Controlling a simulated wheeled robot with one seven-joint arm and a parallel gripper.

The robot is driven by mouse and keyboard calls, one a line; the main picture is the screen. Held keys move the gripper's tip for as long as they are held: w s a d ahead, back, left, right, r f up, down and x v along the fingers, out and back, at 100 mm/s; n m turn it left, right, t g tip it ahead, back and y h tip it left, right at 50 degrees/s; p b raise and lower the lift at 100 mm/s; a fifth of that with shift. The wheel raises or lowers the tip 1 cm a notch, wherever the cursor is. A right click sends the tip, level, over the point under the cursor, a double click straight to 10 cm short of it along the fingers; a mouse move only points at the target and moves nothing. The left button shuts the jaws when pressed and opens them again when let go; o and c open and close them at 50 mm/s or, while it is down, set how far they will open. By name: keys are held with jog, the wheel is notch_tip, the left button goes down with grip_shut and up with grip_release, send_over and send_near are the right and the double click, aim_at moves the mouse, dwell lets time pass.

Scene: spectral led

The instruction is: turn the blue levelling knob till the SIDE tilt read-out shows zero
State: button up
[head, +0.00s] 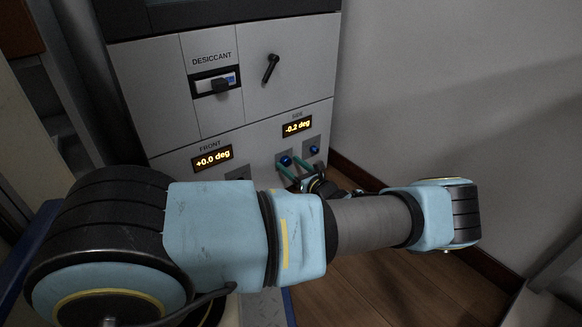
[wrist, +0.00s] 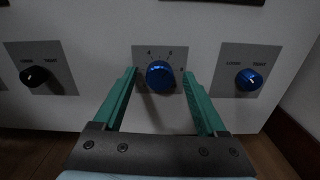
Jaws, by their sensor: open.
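The SIDE tilt read-out (head: 297,127) shows -0.2 deg in the head view. Below it on the grey cabinet front are two blue knobs. In the wrist view one blue knob (wrist: 159,75) with scale marks above it sits in the middle, between the green fingers of my gripper (wrist: 160,80). The fingers are open, one on each side, with a visible gap to the knob. The other blue knob (wrist: 249,79) is to the right on its own plate, outside the fingers. In the head view my gripper (head: 297,170) is partly hidden by my arm.
The FRONT read-out (head: 212,159) shows +0.0 deg. A black knob (wrist: 40,76) is left of my gripper in the wrist view. A DESICCANT drawer (head: 216,83) and a black handle (head: 271,68) are higher up. A wall (head: 440,90) stands to the right.

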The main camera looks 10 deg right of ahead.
grip_shut()
dwell(0.6)
